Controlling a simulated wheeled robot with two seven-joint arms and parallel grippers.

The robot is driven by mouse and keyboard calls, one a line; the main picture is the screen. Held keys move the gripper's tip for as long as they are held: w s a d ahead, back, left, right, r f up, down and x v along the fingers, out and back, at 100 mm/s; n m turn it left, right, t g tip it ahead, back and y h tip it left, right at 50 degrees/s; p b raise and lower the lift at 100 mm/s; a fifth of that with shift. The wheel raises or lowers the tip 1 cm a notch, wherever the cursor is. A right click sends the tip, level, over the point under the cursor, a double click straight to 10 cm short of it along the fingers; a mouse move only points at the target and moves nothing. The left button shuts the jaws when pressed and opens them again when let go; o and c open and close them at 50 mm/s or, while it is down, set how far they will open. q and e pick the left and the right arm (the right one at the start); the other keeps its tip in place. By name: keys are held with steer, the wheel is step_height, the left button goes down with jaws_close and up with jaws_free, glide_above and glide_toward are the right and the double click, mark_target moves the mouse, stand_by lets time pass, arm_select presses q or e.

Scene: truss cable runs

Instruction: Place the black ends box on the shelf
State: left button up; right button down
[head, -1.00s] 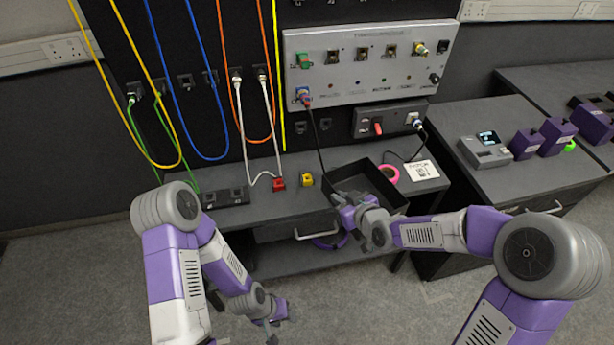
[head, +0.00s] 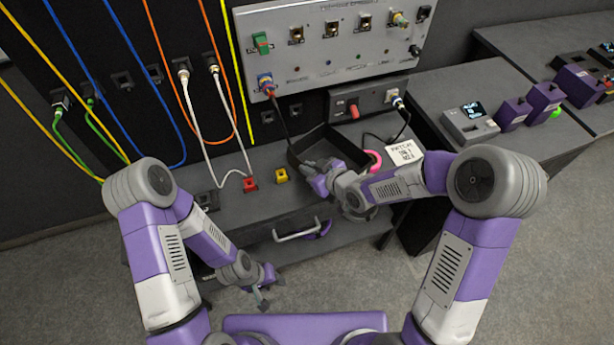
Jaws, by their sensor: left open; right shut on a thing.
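The black ends box (head: 305,153), an open-topped dark tray, is at the right part of the grey shelf (head: 240,213), below the wall panel. My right gripper (head: 314,183) is shut on the box's near side. Its fingers and wrist hide part of the box's front wall. I cannot tell whether the box's underside touches the shelf or is slightly above it. My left gripper (head: 264,292) is open and empty, low in front of the shelf and apart from everything.
A black cable (head: 282,122) hangs from the silver panel (head: 325,45) close behind the box.

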step_height(320, 180, down, 4)
steer(key=shift+r+b, duration=0.1)
steer(key=shift+b, duration=0.35)
steer(key=shift+r, duration=0.1)
steer(key=shift+f, duration=0.2)
steer(key=c, duration=1.2)
jaws_free()
steer(key=shift+c, duration=0.2)
